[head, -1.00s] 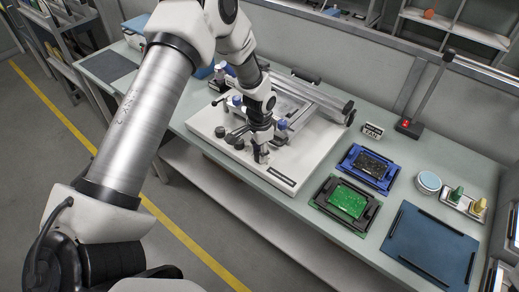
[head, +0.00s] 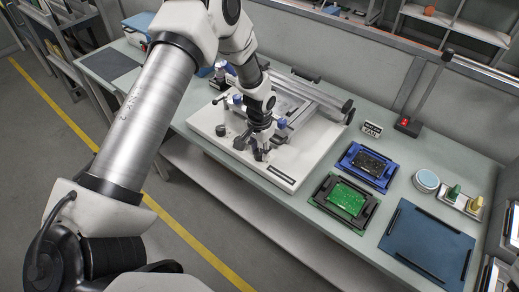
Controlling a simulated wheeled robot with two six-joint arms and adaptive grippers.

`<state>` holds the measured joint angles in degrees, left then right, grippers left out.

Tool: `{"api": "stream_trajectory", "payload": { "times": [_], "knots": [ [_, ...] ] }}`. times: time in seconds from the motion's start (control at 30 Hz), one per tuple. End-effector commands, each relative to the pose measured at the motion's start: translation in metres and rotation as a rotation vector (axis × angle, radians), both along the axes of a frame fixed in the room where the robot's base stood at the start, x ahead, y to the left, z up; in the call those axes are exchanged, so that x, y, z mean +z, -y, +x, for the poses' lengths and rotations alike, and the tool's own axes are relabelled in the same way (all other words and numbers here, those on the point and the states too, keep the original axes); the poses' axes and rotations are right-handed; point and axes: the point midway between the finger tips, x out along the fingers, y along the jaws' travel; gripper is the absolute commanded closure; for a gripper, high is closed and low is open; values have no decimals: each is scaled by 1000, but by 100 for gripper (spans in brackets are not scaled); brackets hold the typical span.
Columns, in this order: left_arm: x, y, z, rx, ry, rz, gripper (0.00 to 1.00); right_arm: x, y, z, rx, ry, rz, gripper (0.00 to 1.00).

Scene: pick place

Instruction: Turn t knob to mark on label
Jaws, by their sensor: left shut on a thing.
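A white machine (head: 305,158) with a metal rail frame stands on the bench. My left gripper (head: 259,154) points down at the front of its base plate. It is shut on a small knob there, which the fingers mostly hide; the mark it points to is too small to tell. Another black knob (head: 221,130) shows to the left of the gripper. A dark label (head: 281,174) is on the front edge of the plate, right of the gripper; its text is not readable. My right gripper is not in view.
Right of the machine lie a green circuit board (head: 346,198) in a black holder, a dark board in a blue tray (head: 368,167), a round pale tin (head: 427,180) and a blue mat (head: 428,243). A lamp base (head: 408,126) stands at the back.

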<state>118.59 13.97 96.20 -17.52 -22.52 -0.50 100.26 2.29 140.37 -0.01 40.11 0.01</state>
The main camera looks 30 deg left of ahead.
Motion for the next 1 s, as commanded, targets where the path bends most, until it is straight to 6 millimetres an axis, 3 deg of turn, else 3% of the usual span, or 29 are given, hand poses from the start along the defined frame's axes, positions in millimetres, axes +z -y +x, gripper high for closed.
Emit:
{"api": "stream_trajectory", "payload": {
  "times": [0.07,0.1,0.17,0.57,1.0],
  "knots": [
    [-3,1,-3,0,-9,-1,100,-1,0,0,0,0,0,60],
    [-3,1,-3,0,-9,-1,62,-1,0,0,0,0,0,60],
    [-3,1,-3,0,-9,-1,41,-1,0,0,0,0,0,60],
    [8,0,0,-1,-2,-1,41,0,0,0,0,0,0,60],
    [105,1,0,-1,-3,-1,41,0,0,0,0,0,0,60]
  ]
}}
